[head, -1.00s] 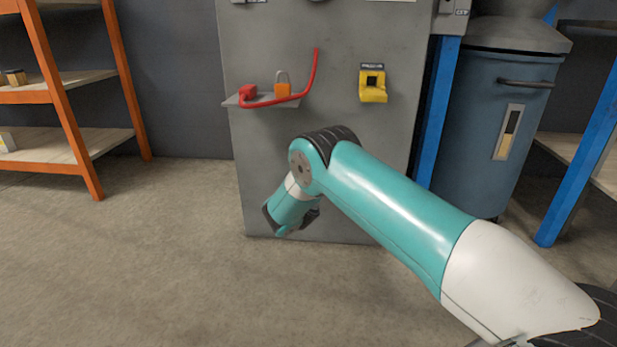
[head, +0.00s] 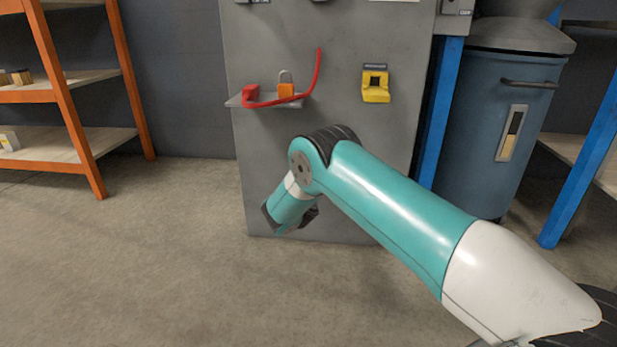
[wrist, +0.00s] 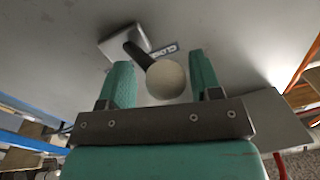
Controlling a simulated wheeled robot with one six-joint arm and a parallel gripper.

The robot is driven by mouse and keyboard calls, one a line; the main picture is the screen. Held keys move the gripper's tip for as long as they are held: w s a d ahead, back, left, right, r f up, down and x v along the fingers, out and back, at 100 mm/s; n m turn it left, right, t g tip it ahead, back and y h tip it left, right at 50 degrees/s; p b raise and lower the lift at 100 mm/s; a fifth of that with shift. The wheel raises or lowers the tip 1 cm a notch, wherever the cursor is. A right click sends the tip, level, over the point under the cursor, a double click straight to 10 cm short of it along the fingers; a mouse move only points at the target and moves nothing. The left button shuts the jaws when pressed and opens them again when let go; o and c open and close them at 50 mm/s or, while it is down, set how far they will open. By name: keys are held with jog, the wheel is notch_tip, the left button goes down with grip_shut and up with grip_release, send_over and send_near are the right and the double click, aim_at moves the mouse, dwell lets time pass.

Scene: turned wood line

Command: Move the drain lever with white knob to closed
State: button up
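The drain lever (wrist: 138,54) shows in the wrist view as a short dark arm on a grey mounting block (wrist: 120,40). Its round white knob (wrist: 165,80) is at the lever's near end. My gripper (wrist: 163,72) is open, with one teal finger on each side of the knob and a visible gap on both sides. I cannot tell how deep the knob sits between the fingers. A dark label, partly hidden by the knob, reads "CLOS..." beside the lever. In the head view my arm hides the lever and the gripper's fingers.
An orange rack (head: 58,80) stands left, a blue bin (head: 480,120) right. Floor at left is clear.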

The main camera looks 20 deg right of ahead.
jog(key=shift+s+d+f, duration=0.15)
jog(key=shift+d, duration=0.3)
dwell(0.3)
jog(key=shift+s+a+f, duration=0.1)
jog(key=shift+s+a, duration=0.2)
jog(key=shift+a, duration=0.45)
jog(key=s+a+b, duration=0.1)
jog(key=s+a, duration=0.2)
jog(key=a, duration=0.5)
jog(key=s+a+b, duration=0.2)
jog(key=s+a, duration=0.1)
jog(key=a, duration=0.6)
jog(key=shift+s, duration=0.3)
jog(key=shift+b, duration=0.3)
jog(key=shift+a, duration=0.1)
